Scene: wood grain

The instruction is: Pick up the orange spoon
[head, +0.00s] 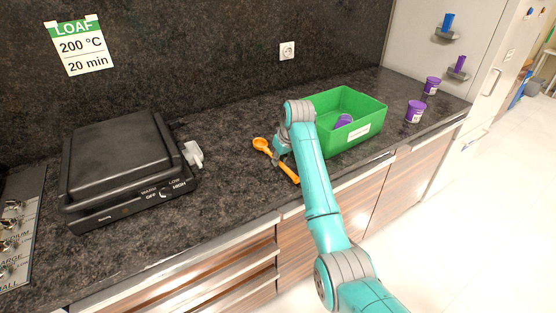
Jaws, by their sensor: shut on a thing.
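The orange spoon (262,146) lies at a slant on the dark countertop, in the middle of the head view. Its round bowl points to the back left and its handle (289,174) to the front right. My gripper (276,158) reaches down from the right and is shut on the spoon near the middle of its length. The fingers are small and partly hidden by my teal wrist. I cannot tell whether the spoon touches the counter or is just above it.
A green bin (365,135) with a purple tub (343,120) inside stands right of my gripper. Two purple tubs (415,111) (432,86) stand further right. A black grill (118,165) and a white object (193,154) are at left.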

